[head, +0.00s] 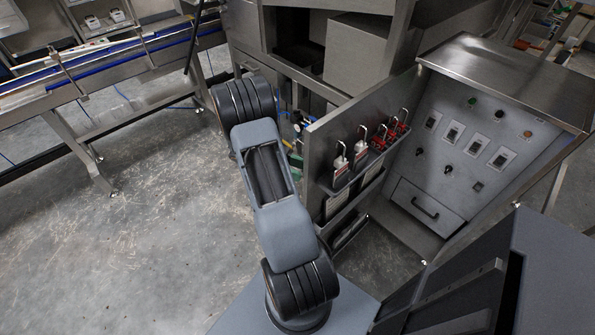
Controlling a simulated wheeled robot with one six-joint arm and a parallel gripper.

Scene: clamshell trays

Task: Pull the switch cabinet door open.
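The switch cabinet (472,78) stands at the right with a sloped steel top. Its grey front shows several switches, knobs and round buttons, with a dark pull handle (425,209) low down. A steel panel (318,133), which looks like the cabinet door, stands out from the cabinet's left side at a wide angle, so the switch front is exposed. The panel's near face carries a rack (352,182) of white and red items with metal hooks. My arm rises left of this panel. My gripper is not visible; the arm's far end is hidden behind its own links or the panel.
A steel conveyor frame (120,75) with blue edging runs along the upper left. Steel machine housing (357,55) stands behind the panel. Small coloured parts (297,127) show between my arm and the panel. The concrete floor (140,230) at left is clear.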

